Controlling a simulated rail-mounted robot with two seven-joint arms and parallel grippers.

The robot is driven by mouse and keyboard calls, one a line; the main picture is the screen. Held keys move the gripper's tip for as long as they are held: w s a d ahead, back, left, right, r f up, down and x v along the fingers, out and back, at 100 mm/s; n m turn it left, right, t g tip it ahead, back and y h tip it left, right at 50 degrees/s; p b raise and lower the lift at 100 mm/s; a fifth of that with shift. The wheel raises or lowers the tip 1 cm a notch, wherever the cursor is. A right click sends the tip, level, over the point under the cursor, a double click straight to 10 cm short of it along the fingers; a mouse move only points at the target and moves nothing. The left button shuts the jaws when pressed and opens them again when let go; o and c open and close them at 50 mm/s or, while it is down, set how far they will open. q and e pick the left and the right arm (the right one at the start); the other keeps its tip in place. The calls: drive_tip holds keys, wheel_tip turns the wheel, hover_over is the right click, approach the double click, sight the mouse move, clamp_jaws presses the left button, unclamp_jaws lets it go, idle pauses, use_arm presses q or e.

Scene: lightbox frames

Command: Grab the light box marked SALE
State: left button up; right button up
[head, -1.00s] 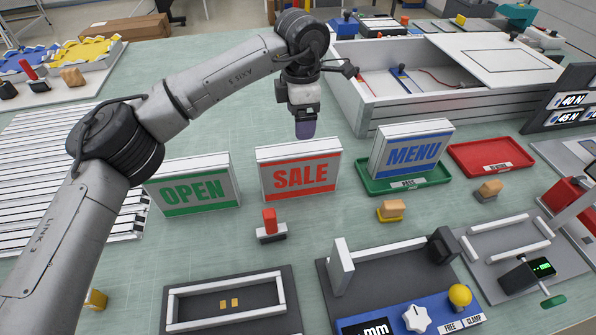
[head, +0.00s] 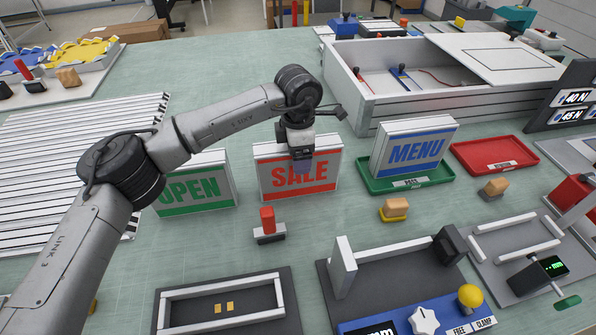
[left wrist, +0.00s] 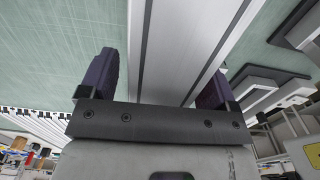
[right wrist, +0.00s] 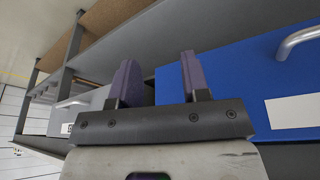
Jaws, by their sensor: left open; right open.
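The SALE light box (head: 275,178), white-framed with red letters, stands upright on the green mat in the middle of the head view. My left gripper (head: 302,168) is at the top of this box, right of its middle, and covers part of the lettering. In the left wrist view the open purple fingers (left wrist: 160,85) sit on either side of the box's pale frame (left wrist: 178,60), with gaps visible. The right gripper shows only in its own wrist view, where its open fingers (right wrist: 158,82) have nothing between them.
The OPEN light box (head: 195,191) stands close on the left, under my left arm. The MENU light box (head: 414,150) stands in a green tray (head: 440,170) on the right. A small stand with a red block (head: 268,221) is in front. A red tray (head: 490,154) lies further right.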

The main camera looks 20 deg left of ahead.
use_arm(q)
drive_tip(key=shift+f, duration=0.7)
drive_tip(key=shift+r, duration=0.1)
drive_tip(key=c, duration=1.4)
